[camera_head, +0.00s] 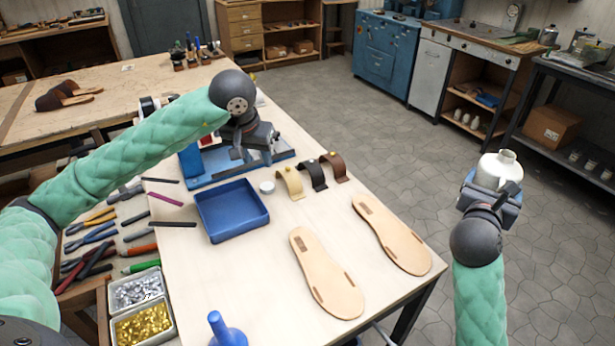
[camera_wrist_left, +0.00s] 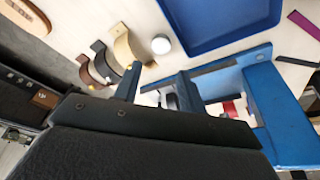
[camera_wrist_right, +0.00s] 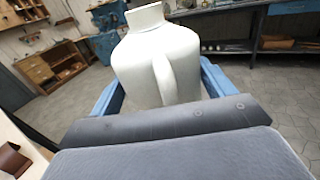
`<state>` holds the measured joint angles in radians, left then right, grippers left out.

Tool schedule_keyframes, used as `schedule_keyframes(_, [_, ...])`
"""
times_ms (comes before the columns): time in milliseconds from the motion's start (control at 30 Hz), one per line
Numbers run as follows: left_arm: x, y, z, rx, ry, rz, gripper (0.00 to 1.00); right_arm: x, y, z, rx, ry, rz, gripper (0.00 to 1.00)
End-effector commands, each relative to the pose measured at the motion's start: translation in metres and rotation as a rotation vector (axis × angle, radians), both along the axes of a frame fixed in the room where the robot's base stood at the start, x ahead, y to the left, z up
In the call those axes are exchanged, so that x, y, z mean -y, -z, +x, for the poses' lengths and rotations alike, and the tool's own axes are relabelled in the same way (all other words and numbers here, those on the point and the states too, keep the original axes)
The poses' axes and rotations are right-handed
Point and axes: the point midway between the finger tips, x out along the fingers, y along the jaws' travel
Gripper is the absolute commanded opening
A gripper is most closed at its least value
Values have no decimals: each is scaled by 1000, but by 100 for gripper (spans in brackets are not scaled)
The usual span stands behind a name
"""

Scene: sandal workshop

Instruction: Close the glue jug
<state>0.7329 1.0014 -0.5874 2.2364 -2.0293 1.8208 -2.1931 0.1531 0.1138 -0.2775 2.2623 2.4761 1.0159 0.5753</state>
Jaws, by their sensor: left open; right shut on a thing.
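The white glue jug (camera_head: 497,170) is held upright by my right gripper (camera_head: 490,192), beyond the right edge of the table and above the floor. In the right wrist view, the jug (camera_wrist_right: 160,65) sits between the blue fingers, its handle toward the camera. Its neck shows no cap, though the opening itself is hard to see. A small round white cap (camera_head: 267,187) lies on the table beside the blue tray; it also shows in the left wrist view (camera_wrist_left: 161,44). My left gripper (camera_wrist_left: 158,86) is open and empty, above the table on the far side of the cap.
A blue tray (camera_head: 232,236) lies left of the cap. Tan, black and brown straps (camera_head: 312,177) stand to its right. A blue fixture (camera_head: 205,177) is close to my left gripper.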

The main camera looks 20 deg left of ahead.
Motion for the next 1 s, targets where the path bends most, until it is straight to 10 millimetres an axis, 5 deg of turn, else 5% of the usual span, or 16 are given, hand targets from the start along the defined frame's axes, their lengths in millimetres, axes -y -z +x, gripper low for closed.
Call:
schedule_keyframes(467, [-3,2,2,3,8,15,41,0,-2,0,1,0,0,49])
schedule_keyframes(1000, [-3,54,18,1,8,13,41,0,-24,0,1,0,0,49])
